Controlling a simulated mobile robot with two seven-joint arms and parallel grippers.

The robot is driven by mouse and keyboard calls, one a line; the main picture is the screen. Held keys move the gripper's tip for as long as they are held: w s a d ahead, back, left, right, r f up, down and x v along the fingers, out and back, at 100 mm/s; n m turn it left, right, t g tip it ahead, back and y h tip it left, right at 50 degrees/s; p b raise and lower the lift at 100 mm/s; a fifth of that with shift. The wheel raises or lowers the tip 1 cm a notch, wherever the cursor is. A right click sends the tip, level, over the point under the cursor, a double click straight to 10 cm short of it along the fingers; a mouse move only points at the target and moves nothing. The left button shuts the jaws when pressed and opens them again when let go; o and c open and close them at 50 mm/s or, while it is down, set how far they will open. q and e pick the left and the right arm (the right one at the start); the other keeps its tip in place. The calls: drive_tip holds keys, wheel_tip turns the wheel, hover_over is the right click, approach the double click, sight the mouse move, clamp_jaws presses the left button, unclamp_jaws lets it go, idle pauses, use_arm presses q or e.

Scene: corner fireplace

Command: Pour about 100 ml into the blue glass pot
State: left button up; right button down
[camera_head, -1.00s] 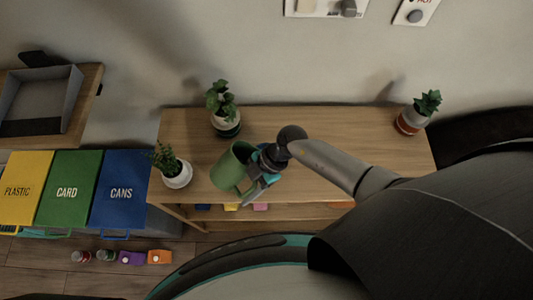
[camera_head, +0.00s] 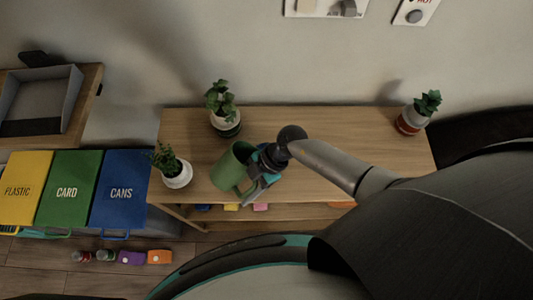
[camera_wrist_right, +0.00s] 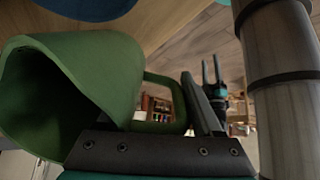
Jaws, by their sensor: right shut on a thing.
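A green jug (camera_head: 228,172) with a dark opening is held over the left part of the wooden shelf top. My right gripper (camera_head: 262,174) is shut on the jug at its handle side. In the right wrist view the jug (camera_wrist_right: 95,75) fills the left, with its handle beside my finger. I cannot single out a blue glass pot in the head view. A blue rounded shape (camera_wrist_right: 88,8) is cut off at the top of the wrist view; I cannot tell what it is. My left gripper (camera_wrist_right: 211,68) appears small behind the jug handle, its two fingers apart. No liquid is visible.
Potted plants stand behind the jug (camera_head: 226,125), left of it (camera_head: 178,178) and at the shelf's right end (camera_head: 411,121). The wooden shelf top (camera_head: 360,135) is clear between. Yellow, green and blue bins (camera_head: 120,195) stand left; small items lie on the floor below.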

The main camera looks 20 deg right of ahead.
drive_tip(key=a+h+p, duration=0.1)
drive_tip(key=p, duration=0.3)
drive_tip(key=shift+r+h, duration=0.1)
drive_tip(key=shift+h, duration=0.3)
drive_tip(key=h+p, duration=0.1)
drive_tip(key=p, duration=0.2)
drive_tip(key=shift+s+a+t+h, duration=0.1)
drive_tip(key=shift+a+t+h, duration=0.2)
drive_tip(key=shift+a, duration=0.1)
drive_tip(key=shift+a+f+h, duration=0.15)
drive_tip(key=shift+f+h, duration=0.3)
drive_tip(key=shift+h, duration=0.05)
drive_tip(key=shift+a+f+h, duration=0.25)
drive_tip(key=shift+a+h, duration=0.05)
drive_tip(key=shift+h, duration=0.7)
drive_tip(key=shift+a+f+t+h+b, duration=0.1)
drive_tip(key=shift+f+t+h+b, duration=0.05)
drive_tip(key=shift+t+h+b, duration=0.2)
drive_tip(key=shift+h, duration=0.25)
idle(1.1)
